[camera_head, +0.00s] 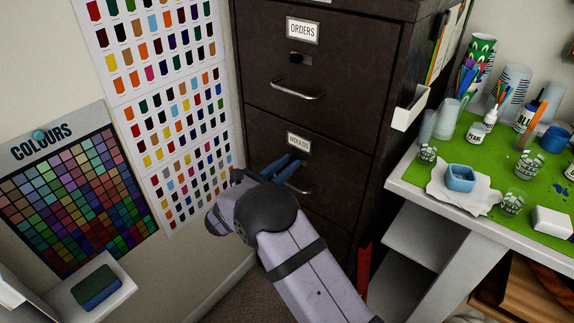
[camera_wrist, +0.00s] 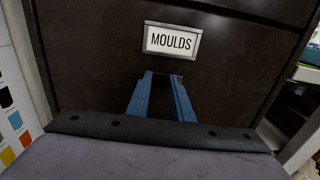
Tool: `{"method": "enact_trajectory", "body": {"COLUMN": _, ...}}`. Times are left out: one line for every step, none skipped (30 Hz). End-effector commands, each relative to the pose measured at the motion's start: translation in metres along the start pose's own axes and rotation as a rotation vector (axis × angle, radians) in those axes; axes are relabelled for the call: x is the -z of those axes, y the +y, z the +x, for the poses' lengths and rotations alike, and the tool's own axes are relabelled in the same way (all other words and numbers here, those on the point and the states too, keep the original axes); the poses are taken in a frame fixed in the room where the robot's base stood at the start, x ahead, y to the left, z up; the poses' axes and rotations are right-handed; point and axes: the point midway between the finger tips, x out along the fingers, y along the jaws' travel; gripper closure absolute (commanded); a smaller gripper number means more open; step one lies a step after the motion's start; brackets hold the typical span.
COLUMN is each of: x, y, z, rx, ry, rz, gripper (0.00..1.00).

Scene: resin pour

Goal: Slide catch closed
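My gripper (camera_head: 290,165) is at the front of the MOULDS drawer (camera_head: 345,165). In the wrist view its two blue fingers (camera_wrist: 162,78) stand apart, with a dark gap between them. The fingertips are just below the MOULDS label (camera_wrist: 171,40) and close to the drawer face. The drawer's catch is mostly or wholly hidden by the fingers; a small dark edge shows at the right fingertip. I cannot tell its position or whether the fingers touch it. The ORDERS drawer above has a visible slide catch (camera_head: 300,59) under its label.
The ORDERS drawer's handle (camera_head: 298,92) juts out above my gripper; the MOULDS drawer's handle (camera_head: 303,191) is just below it. Colour charts (camera_head: 170,110) hang on the left wall. A workbench with a green mat (camera_head: 468,150), cups and bottles stands right of the dark cabinet.

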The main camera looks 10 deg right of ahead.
Motion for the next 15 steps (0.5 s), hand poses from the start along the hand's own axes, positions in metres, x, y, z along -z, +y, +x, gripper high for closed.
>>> {"method": "enact_trajectory", "body": {"x": 0.000, "y": 0.000, "z": 0.000, "rx": 0.000, "ry": 0.000, "rz": 0.000, "gripper": 1.00}}
{"method": "enact_trajectory", "body": {"x": 0.000, "y": 0.000, "z": 0.000, "rx": 0.000, "ry": 0.000, "rz": 0.000, "gripper": 1.00}}
{"method": "enact_trajectory", "body": {"x": 0.000, "y": -0.002, "z": 0.000, "rx": 0.000, "ry": 0.000, "rz": -0.001, "gripper": 1.00}}
{"method": "enact_trajectory", "body": {"x": -0.001, "y": -0.004, "z": 0.000, "rx": 0.001, "ry": 0.000, "rz": -0.001, "gripper": 1.00}}
{"method": "enact_trajectory", "body": {"x": -0.001, "y": -0.006, "z": 0.000, "rx": 0.001, "ry": 0.000, "rz": -0.001, "gripper": 1.00}}
{"method": "enact_trajectory", "body": {"x": -0.001, "y": -0.010, "z": 0.000, "rx": 0.001, "ry": 0.000, "rz": -0.003, "gripper": 1.00}}
{"method": "enact_trajectory", "body": {"x": -0.001, "y": -0.013, "z": 0.000, "rx": 0.001, "ry": 0.000, "rz": -0.001, "gripper": 1.00}}
{"method": "enact_trajectory", "body": {"x": -0.001, "y": -0.016, "z": 0.000, "rx": 0.001, "ry": 0.000, "rz": -0.002, "gripper": 1.00}}
{"method": "enact_trajectory", "body": {"x": -0.001, "y": -0.019, "z": 0.000, "rx": 0.001, "ry": 0.000, "rz": -0.002, "gripper": 1.00}}
{"method": "enact_trajectory", "body": {"x": -0.001, "y": -0.020, "z": 0.000, "rx": 0.001, "ry": 0.000, "rz": -0.002, "gripper": 1.00}}
{"method": "enact_trajectory", "body": {"x": -0.001, "y": -0.022, "z": 0.000, "rx": 0.001, "ry": 0.000, "rz": -0.001, "gripper": 1.00}}
{"method": "enact_trajectory", "body": {"x": 0.000, "y": -0.023, "z": 0.000, "rx": 0.001, "ry": 0.000, "rz": -0.001, "gripper": 1.00}}
{"method": "enact_trajectory", "body": {"x": 0.000, "y": -0.023, "z": 0.000, "rx": 0.002, "ry": 0.000, "rz": -0.001, "gripper": 1.00}}
{"method": "enact_trajectory", "body": {"x": 0.000, "y": -0.023, "z": 0.000, "rx": 0.003, "ry": 0.000, "rz": -0.001, "gripper": 1.00}}
{"method": "enact_trajectory", "body": {"x": 0.000, "y": -0.024, "z": 0.000, "rx": 0.003, "ry": 0.000, "rz": -0.001, "gripper": 1.00}}
